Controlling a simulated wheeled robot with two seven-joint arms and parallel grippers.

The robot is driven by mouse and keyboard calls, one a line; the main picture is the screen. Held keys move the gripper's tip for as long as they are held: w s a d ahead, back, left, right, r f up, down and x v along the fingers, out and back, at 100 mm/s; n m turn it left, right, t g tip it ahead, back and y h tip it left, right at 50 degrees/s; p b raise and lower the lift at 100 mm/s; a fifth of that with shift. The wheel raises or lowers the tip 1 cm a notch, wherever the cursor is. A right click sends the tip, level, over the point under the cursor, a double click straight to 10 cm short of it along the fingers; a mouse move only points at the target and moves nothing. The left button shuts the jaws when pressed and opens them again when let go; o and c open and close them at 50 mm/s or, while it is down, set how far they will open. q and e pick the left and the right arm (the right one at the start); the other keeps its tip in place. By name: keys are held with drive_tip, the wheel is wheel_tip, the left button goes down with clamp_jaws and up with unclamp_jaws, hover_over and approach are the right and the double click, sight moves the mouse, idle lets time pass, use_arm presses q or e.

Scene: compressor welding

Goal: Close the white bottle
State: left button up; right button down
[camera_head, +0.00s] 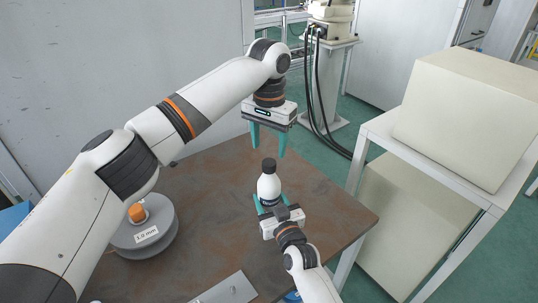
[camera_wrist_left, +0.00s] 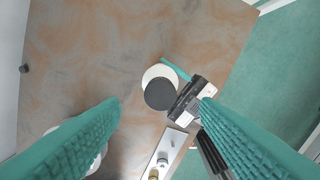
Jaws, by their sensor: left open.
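The white bottle (camera_head: 268,188) stands upright near the right part of the brown table. A black cap (camera_head: 268,165) sits on its top; whether it is tight cannot be told. My right gripper (camera_head: 270,203) comes from the front, its teal fingers on either side of the bottle's lower body, shut on it. My left gripper (camera_head: 268,150) points down, open and empty, above and behind the bottle. In the left wrist view the cap (camera_wrist_left: 160,94) shows between the open fingers and farther down, with the bottle's white edge (camera_wrist_left: 153,72) beside it.
A grey round block (camera_head: 150,240) with an orange knob (camera_head: 137,212) stands at the table's left. A metal plate (camera_head: 228,291) lies at the front edge. A white rack with large boxes (camera_head: 465,115) stands right of the table. The table's middle (camera_head: 215,215) is clear.

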drive_tip(key=shift+c, duration=2.2)
unclamp_jaws()
use_arm(q)
wheel_tip(320, 180, up, 7)
use_arm(e)
drive_tip(key=b+v, duration=0.1)
drive_tip(key=v, duration=1.1)
drive_tip(key=shift+f, duration=0.1)
use_arm(q)
drive_tip(key=shift+f, duration=0.55)
